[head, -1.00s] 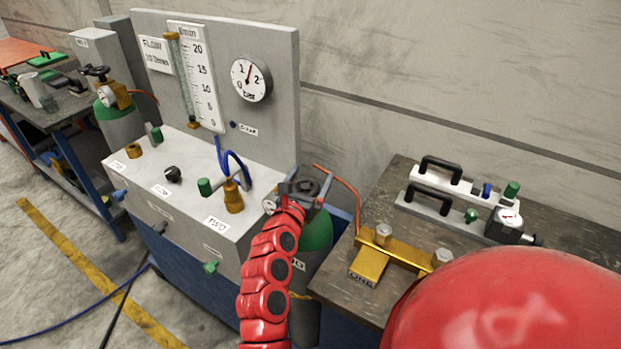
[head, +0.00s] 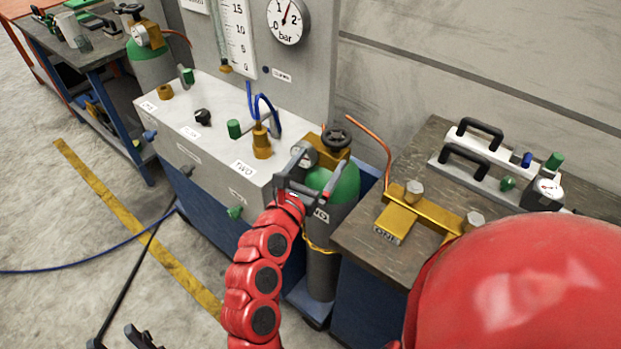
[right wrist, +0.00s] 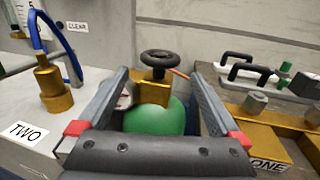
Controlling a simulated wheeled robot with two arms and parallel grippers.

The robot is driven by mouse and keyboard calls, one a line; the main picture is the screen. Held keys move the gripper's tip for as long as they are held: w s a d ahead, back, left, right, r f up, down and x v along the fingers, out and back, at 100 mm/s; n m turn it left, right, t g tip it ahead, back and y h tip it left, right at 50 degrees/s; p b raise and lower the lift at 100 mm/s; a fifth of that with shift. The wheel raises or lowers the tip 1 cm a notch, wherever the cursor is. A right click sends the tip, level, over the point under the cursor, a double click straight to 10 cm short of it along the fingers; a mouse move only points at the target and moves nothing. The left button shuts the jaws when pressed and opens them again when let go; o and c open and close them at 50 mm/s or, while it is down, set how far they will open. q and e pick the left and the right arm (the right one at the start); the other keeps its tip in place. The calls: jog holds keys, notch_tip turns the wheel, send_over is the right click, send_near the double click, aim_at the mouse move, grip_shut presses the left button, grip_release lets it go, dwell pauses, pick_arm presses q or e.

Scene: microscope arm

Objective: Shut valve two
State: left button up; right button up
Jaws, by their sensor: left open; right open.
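The label TWO (head: 243,167) is on the front of the light grey bench top. Beside it stands a brass valve body (head: 262,144) with a green-tipped lever (head: 234,128) and a blue tube looping above it. In the right wrist view the brass body (right wrist: 54,85) is left of the jaws; its lever is not clear there. My right gripper (head: 311,172) is open and empty, right of the valve, in front of the green-topped gas cylinder (head: 346,184). The cylinder's black handwheel (right wrist: 160,58) shows beyond the fingers. My left gripper (head: 118,337) is open at the bottom edge, mostly cut off.
A pressure gauge (head: 306,158) sits by the cylinder valve. A dark bench (head: 365,235) on the right carries a brass block labelled ONE (head: 395,222) and handled grey units (head: 475,160). An orange hose rises behind the cylinder.

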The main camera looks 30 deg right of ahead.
jog(key=shift+v, duration=2.05)
jog(key=shift+d, duration=0.1)
